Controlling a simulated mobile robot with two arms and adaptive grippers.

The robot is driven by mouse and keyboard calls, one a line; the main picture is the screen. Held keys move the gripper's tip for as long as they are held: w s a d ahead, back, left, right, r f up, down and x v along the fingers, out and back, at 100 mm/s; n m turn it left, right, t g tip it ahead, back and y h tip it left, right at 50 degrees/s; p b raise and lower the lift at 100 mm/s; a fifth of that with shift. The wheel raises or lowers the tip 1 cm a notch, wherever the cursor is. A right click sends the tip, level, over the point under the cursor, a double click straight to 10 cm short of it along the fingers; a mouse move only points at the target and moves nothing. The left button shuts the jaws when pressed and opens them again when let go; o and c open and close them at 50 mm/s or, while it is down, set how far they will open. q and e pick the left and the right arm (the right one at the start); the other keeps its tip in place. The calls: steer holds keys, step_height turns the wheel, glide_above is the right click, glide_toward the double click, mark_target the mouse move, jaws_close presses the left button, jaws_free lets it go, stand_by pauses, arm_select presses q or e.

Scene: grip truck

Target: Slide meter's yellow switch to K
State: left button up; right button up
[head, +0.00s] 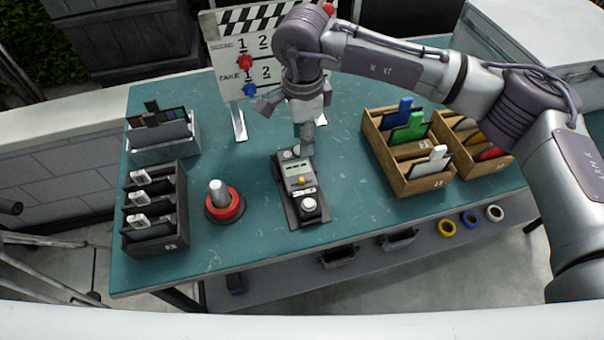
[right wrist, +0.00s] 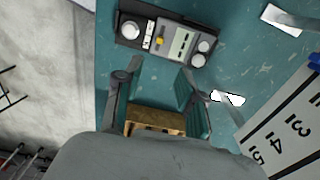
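The meter (head: 298,174) is a grey device on a dark base, lying in the middle of the teal table. Its small yellow switch (head: 302,181) sits on its face, between the display and the white round knob at the near end. In the right wrist view the meter (right wrist: 182,42) and the yellow switch (right wrist: 160,41) lie beyond my fingertips. The letter K is too small to read. My right gripper (head: 290,121) is above the meter's far end, its fingers spread with nothing between them; it also shows open in the wrist view (right wrist: 157,76). My left gripper is out of view.
A clapperboard (head: 228,57) stands behind the meter. A red-based post (head: 223,203) and a dark rack (head: 155,210) are at left, with a grey bin (head: 165,148) behind. Wooden boxes (head: 409,180) hold coloured items at right. Bare table surrounds the meter's near end.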

mark_target(302, 179)
step_height(302, 179, down, 13)
steer(key=p, duration=0.3)
steer(key=shift+a+f+p, duration=0.1)
steer(key=shift+f+p, duration=0.1)
steer(key=shift+p, duration=0.2)
jaws_close()
